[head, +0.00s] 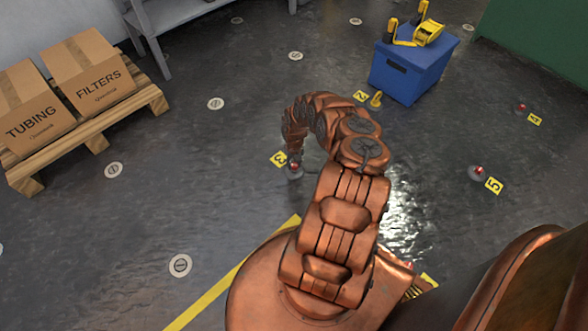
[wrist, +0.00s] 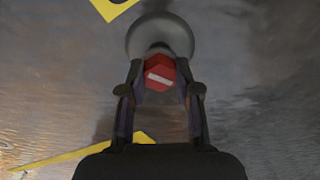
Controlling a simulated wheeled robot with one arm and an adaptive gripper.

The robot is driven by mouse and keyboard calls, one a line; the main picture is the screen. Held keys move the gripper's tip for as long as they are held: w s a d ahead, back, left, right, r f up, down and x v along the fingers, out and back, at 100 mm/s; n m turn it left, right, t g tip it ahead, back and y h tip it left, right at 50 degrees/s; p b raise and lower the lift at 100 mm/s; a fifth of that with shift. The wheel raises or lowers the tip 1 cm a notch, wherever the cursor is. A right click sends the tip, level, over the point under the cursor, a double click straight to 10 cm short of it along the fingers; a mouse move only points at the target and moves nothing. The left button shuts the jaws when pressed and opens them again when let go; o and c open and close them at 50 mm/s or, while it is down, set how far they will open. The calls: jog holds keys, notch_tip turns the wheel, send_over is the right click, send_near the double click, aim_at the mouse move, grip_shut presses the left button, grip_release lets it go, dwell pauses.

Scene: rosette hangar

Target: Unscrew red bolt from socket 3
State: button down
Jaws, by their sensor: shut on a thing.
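The red bolt (wrist: 159,74) shows in the wrist view as a red hexagonal head with a white bar, between my gripper's two fingers. My gripper (wrist: 160,90) is shut on this head. The round grey socket (wrist: 160,32) is just beyond the bolt. In the head view my gripper (head: 295,163) points down at the socket beside the yellow label 3 (head: 279,159). Only a little red shows there. I cannot tell how deep the bolt sits in the socket.
A blue box (head: 405,78) with a yellow tool on top stands at the back right, near label 2 (head: 361,96). Red bolts stand by label 5 (head: 494,185) and label 4 (head: 535,119). A pallet (head: 98,143) with cartons is at the left. Open floor lies between.

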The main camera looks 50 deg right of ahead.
aim_at(294, 164)
jog(key=shift+r, duration=0.15)
jog(key=shift+r+p, duration=2.1)
jog(key=shift+r, duration=0.35)
